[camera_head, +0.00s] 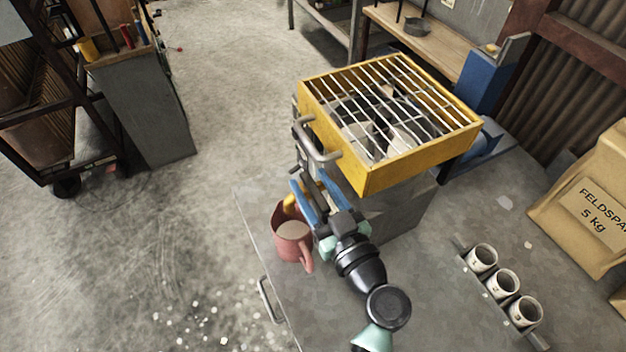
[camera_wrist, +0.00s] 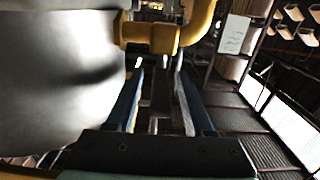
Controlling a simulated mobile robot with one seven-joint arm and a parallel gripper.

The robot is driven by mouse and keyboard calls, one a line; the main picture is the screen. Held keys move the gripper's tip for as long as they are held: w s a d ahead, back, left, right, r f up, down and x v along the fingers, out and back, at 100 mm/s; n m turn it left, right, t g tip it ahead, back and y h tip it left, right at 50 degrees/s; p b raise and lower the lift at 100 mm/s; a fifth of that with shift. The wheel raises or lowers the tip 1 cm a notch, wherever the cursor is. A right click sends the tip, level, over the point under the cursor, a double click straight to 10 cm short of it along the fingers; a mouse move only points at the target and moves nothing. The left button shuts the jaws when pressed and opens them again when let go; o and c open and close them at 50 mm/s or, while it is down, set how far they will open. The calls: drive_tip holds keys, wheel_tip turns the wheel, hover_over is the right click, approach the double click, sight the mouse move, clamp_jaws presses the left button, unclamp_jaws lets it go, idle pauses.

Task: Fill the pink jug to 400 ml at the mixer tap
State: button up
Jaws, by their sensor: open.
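The pink jug (camera_head: 290,246) stands upright at the left edge of the grey bench, below the mixer's left side. A pale surface shows inside it; I cannot read its level. The mixer (camera_head: 372,176) is a yellow box with a barred top on a grey body. A yellow part (camera_head: 290,203), probably of the tap, shows just above the jug, partly hidden by my gripper. My gripper (camera_head: 309,183) is open, its blue fingers between the jug and the mixer.
A grey bar handle (camera_head: 318,142) sticks out from the mixer close to my fingers. Several white cups (camera_head: 502,283) stand in a rack at the right, near a feldspar bag (camera_head: 592,200).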

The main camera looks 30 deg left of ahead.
clamp_jaws()
idle(0.3)
idle(1.2)
